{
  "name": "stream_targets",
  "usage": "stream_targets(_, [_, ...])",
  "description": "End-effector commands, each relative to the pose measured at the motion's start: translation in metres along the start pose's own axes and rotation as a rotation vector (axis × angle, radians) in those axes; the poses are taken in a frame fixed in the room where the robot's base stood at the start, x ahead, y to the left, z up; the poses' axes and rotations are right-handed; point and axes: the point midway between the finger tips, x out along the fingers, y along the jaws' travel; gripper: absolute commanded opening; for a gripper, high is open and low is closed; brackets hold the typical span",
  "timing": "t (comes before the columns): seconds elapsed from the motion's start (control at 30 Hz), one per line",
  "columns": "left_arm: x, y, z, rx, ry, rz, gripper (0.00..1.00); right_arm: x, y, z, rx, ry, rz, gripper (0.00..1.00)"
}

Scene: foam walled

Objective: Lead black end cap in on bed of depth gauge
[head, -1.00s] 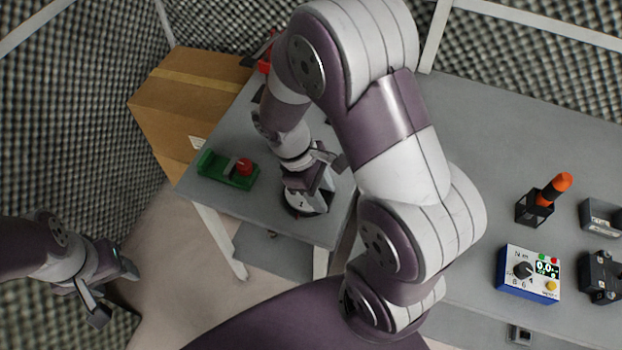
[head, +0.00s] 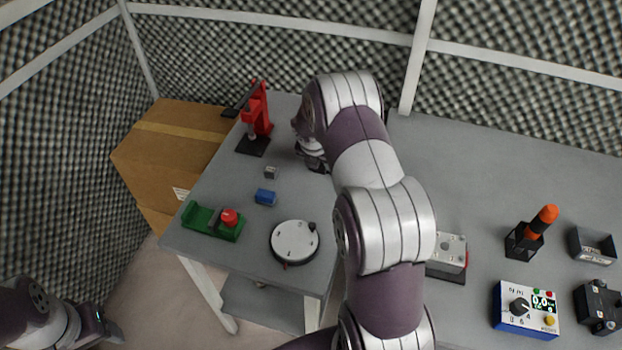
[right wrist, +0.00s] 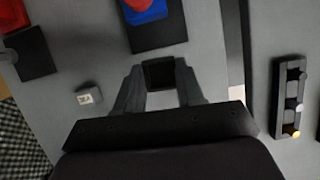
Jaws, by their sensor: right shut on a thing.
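My right gripper (right wrist: 158,82) is shut on a small black square piece, the black end cap (right wrist: 158,74), held between its fingertips in the right wrist view. Ahead of it at the top of that view is a red and blue device on a black bed (right wrist: 158,37), which looks like the depth gauge. The cap appears just short of the bed's near edge; I cannot tell its height above the table. In the head view the right gripper (head: 311,158) is partly hidden by my arm, and the gauge is not visible. My left gripper (head: 106,328) is at the lower left, away from the table.
A red press (head: 257,112) stands at the back left. A small grey block (head: 271,172), a blue block (head: 265,197), a green fixture (head: 212,222) and a round white-topped dial (head: 295,241) lie nearer. A black rack (right wrist: 289,98) is at right in the wrist view.

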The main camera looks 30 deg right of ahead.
Motion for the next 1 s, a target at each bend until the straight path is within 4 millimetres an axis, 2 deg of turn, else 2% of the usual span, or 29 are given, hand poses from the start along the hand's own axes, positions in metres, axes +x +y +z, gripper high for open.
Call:
stream_targets(0.13, [0.0, 0.0, 0.0, 0.0, 0.0, 0.0, 0.57, 0.006, -0.001, 0.008, -0.047, 0.001, 0.019, 0.09])
stream_targets(0.4, [0.0, 0.0, 0.0, 0.0, 0.0, 0.0, 0.57, 0.006, -0.001, 0.008, -0.054, 0.001, 0.02, 0.09])
stream_targets(0.57, [-0.009, 0.0, -0.001, 0.0, 0.0, 0.0, 0.57, 0.003, -0.001, 0.01, -0.055, -0.002, 0.02, 0.09])
stream_targets(1.0, [-0.006, 0.0, -0.001, 0.0, 0.0, 0.0, 0.57, 0.045, 0.0, 0.019, -0.054, -0.002, 0.019, 0.09])
